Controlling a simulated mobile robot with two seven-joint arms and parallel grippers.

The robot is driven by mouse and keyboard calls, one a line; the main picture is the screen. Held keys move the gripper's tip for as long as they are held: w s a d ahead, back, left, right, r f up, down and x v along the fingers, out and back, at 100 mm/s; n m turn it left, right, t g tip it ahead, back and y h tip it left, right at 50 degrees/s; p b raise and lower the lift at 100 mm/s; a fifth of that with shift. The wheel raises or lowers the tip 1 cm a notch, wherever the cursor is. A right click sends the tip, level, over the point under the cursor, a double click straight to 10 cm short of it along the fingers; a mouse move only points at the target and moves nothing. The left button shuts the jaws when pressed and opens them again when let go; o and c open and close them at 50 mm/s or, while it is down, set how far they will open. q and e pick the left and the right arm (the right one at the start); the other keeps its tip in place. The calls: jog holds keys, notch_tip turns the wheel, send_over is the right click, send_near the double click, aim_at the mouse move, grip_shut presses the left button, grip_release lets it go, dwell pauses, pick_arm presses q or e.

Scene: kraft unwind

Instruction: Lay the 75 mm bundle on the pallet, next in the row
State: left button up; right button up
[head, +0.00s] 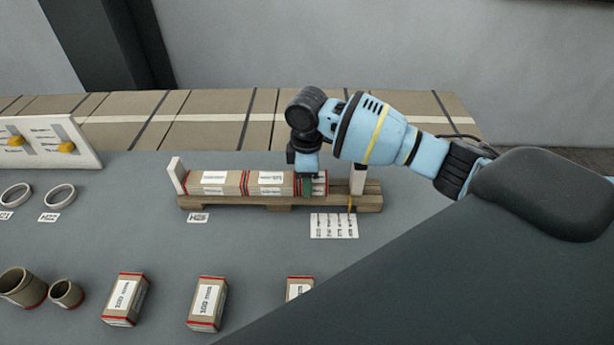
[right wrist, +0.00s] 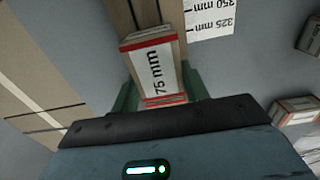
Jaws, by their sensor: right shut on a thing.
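The wooden pallet (head: 280,207) stands on the grey table with a white end post at its left and another upright near its right end. Two labelled bundles (head: 214,184) and (head: 270,184) lie in a row on it from the left post. My right gripper (head: 308,184) points down at the right end of this row, shut on the 75 mm bundle (head: 320,185). In the right wrist view, the 75 mm bundle (right wrist: 152,68) sits between the green fingers, its label upward. Its underside is hidden, so contact with the pallet is unclear. My left gripper is out of view.
A white card (head: 334,226) with printed lengths lies before the pallet. Several bundles (head: 125,299) stand at the front, with brown tubes (head: 22,287) to their left. White rings (head: 60,196) and a panel with yellow knobs (head: 45,142) are at left. Bare pallet lies right of the row.

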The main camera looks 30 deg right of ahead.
jog(key=shift+f, duration=0.2)
dwell(0.3)
jog(key=o, duration=1.4)
jog(key=shift+r, duration=0.1)
jog(key=shift+r, duration=3.85)
